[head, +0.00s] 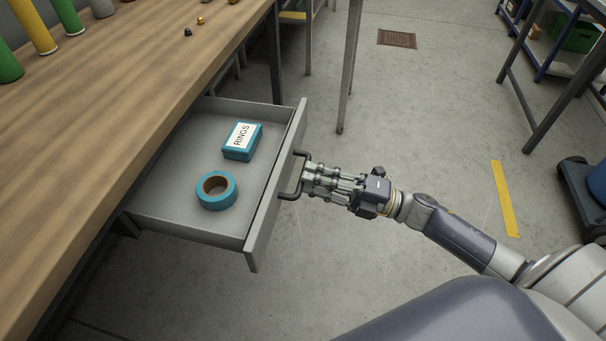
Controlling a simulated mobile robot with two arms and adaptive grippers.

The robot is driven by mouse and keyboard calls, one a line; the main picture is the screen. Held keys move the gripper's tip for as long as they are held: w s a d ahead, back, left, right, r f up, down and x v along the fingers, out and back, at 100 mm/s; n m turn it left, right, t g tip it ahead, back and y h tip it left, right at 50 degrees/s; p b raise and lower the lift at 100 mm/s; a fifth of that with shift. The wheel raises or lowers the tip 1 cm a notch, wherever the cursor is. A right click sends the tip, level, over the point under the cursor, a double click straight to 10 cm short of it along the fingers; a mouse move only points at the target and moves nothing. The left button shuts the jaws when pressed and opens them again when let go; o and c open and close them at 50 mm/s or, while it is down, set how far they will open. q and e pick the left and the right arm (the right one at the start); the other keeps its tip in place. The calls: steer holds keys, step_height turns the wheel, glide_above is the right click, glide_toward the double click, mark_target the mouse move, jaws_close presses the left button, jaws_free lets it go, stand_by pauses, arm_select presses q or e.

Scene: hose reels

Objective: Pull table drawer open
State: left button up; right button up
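The table drawer (262,218) is grey and stands well out from under the wooden table (130,85). Its inside shows, with a blue box labelled RINGS (242,141) and a roll of blue tape (216,190) lying on its floor. A dark bar handle (291,190) is fixed to the drawer's front. My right gripper (308,182) is at this handle, its fingertips around or against the bar. The fingers look closed in on the handle from the right side. My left gripper is not in view.
Table legs and a thin grey post (349,75) stand beyond the drawer. A blue-framed shelf (545,50) is at the upper right, and a dark blue wheeled item (583,193) at the right edge. Concrete floor with a yellow stripe (505,198) lies clear right of the drawer.

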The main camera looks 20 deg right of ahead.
steer(key=v, duration=0.9)
steer(key=shift+f, duration=0.1)
